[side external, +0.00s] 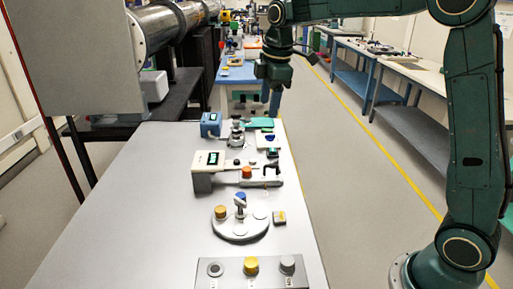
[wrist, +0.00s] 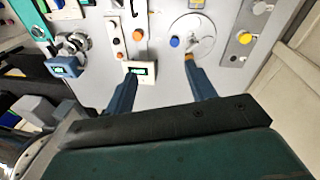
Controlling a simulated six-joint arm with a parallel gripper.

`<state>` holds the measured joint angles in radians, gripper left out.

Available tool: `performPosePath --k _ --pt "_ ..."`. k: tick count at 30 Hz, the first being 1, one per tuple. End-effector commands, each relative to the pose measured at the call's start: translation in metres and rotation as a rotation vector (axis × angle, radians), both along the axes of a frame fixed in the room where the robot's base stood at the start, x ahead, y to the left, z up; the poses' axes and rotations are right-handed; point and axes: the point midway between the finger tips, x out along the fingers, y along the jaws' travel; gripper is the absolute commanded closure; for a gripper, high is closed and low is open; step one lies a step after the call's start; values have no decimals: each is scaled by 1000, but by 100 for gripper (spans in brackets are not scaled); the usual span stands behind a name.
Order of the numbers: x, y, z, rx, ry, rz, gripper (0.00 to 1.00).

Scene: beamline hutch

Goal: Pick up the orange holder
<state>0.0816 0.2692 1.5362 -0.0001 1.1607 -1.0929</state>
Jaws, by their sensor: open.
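A small orange holder (side external: 221,211) stands on a round grey-white plate (side external: 237,233) in the side external view, beside a blue-topped piece (side external: 240,198). In the wrist view, an orange piece (wrist: 189,57) shows at the plate's edge, partly hidden by the right finger's tip. Another orange round piece (side external: 246,172) sits on a narrow block near a white display box; it shows in the wrist view too (wrist: 137,35). My gripper (side external: 270,102) is open and empty, above the far part of the bench. Its two blue fingers (wrist: 160,72) are apart, pointing toward the bench.
A grey panel (side external: 215,284) with a yellow knob (side external: 251,265) lies at the near end. The white display box (side external: 207,161) and a blue box (side external: 210,124) stand along the left. A metal pipe (side external: 170,22) runs at upper left. Bare bench (side external: 140,200) lies left of the plate.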

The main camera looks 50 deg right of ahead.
Motion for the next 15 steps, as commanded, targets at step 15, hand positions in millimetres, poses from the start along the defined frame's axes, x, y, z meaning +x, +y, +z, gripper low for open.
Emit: performPosePath --k 15 --pt "95 -26 -85 -35 126 379 45"
